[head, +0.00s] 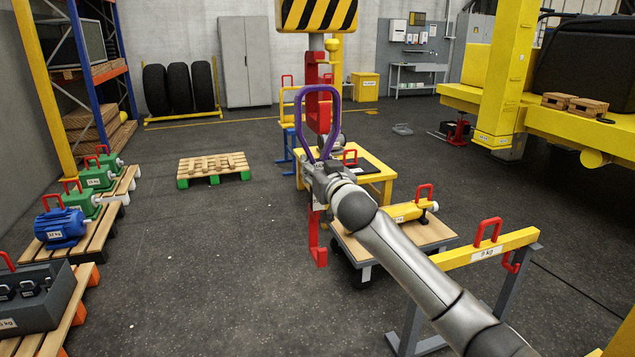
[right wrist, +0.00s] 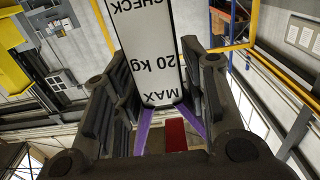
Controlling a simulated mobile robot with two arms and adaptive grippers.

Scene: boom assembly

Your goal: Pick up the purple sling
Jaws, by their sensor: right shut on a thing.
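The purple sling (head: 298,118) stands up as a loop in the middle of the head view. My right gripper (head: 320,178) is shut on its lower end. In the right wrist view a white tag (right wrist: 146,50) reading "20 kg MAX" lies between the fingers, with purple straps (right wrist: 143,131) beside it. My left gripper is not in view.
A yellow table (head: 386,177) and a cart with a yellow cylinder (head: 409,211) stand behind my right arm. A yellow beam with a red handle (head: 488,231) is at right. Pallets with motors (head: 62,226) line the left. The middle-left floor is clear around a low pallet (head: 214,168).

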